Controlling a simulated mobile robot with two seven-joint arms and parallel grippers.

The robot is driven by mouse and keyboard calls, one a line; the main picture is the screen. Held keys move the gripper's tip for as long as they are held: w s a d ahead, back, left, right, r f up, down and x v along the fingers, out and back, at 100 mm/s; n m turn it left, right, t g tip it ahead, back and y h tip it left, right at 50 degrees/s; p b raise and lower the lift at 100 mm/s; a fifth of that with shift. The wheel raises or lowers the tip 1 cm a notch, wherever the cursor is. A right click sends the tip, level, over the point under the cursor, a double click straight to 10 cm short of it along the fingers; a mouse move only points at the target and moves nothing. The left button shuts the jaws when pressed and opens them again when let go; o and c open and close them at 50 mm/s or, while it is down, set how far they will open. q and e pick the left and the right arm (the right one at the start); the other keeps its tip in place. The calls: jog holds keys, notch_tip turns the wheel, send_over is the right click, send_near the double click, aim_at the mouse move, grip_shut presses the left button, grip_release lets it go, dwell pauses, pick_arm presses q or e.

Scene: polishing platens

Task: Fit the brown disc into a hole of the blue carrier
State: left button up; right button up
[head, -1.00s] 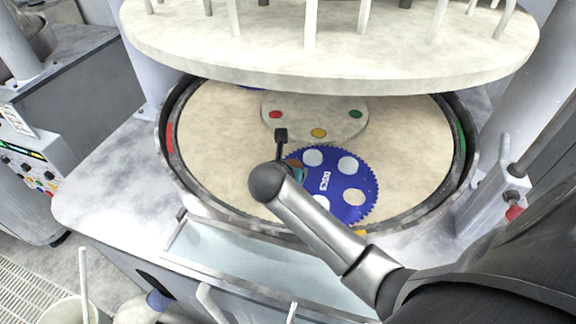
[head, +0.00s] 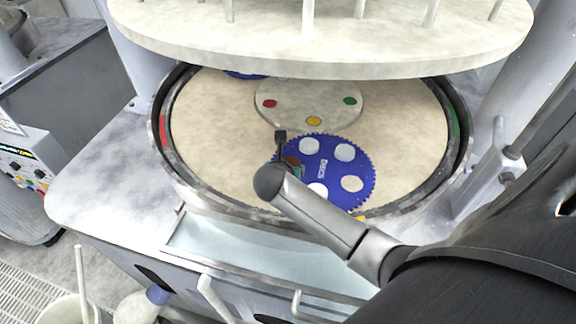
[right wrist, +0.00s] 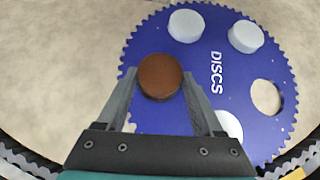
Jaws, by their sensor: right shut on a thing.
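The blue carrier (head: 331,171) lies flat on the beige platen, with toothed edge and "DISCS" lettering; it also fills the right of the right wrist view (right wrist: 205,72). Several white discs show on it, and one round hole (right wrist: 266,97) shows bare platen. My right gripper (right wrist: 164,88) is shut on the brown disc (right wrist: 160,77), over the carrier's left part near its rim. I cannot tell how high the disc is or whether a hole lies under it. In the head view the brown disc (head: 292,161) is partly hidden by my right arm. My left gripper is not in view.
A large pale upper plate (head: 320,45) overhangs the back of the platen (head: 215,135). A round centre plate (head: 308,101) with coloured dots lies behind the carrier. A dark raised ring (head: 163,125) surrounds the platen. Another blue carrier (head: 243,75) shows at the back.

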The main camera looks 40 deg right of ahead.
jog(key=shift+f, duration=0.25)
jog(key=o, duration=1.3)
jog(key=shift+f, duration=0.1)
jog(key=v, duration=1.5)
jog(key=shift+a, duration=0.1)
